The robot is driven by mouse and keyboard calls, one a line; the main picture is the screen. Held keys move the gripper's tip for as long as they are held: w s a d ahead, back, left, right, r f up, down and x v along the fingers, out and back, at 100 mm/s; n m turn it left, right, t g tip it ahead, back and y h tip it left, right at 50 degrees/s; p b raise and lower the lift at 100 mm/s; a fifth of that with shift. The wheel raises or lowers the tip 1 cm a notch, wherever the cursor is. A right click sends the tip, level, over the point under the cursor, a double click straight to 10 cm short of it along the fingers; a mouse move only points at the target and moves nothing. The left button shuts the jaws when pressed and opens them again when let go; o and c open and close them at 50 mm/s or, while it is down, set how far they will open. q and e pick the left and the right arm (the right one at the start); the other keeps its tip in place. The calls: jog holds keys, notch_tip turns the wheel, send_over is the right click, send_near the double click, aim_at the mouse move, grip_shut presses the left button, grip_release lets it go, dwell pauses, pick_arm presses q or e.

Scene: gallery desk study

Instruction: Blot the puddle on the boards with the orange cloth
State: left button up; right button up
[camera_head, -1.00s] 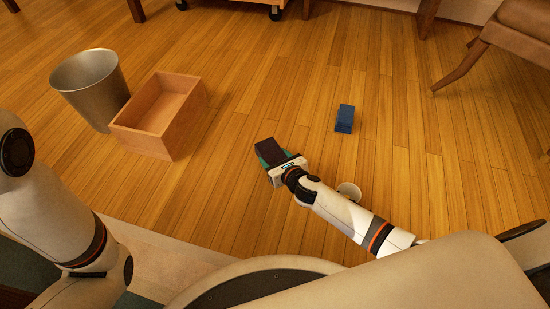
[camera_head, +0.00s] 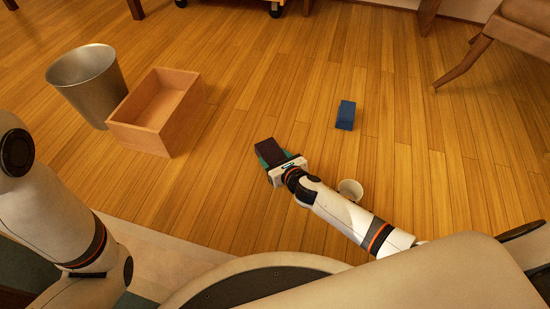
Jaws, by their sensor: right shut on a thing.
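My right gripper (camera_head: 277,163) is low over the wooden boards (camera_head: 235,200) in the middle of the view. It is shut on a dark brown block-like thing (camera_head: 266,145), with teal showing on both sides of it. I cannot tell whether this thing touches the floor. I see no orange cloth and no puddle on the boards in view; the gripper and arm hide a little of the floor. Part of my left arm shows at the left, but its gripper is not in view.
An open wooden box (camera_head: 178,135) and a metal bin (camera_head: 95,95) stand at the left. A blue block (camera_head: 346,115) is on the floor right of centre. A white cup (camera_head: 350,188) is beside my right forearm. A chair (camera_head: 500,45) stands at upper right.

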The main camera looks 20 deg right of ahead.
jog(key=shift+f, duration=0.55)
dwell(0.7)
jog(key=shift+s+a, duration=0.35)
jog(key=shift+s, duration=0.15)
jog(key=shift+w+d, duration=0.2)
jog(key=shift+d, duration=0.65)
jog(key=shift+w+a, duration=0.15)
jog(key=shift+w, duration=0.7)
jog(key=shift+s+a, duration=0.2)
jog(key=shift+a, duration=0.65)
jog(key=shift+s+p, duration=0.15)
jog(key=shift+p, duration=0.15)
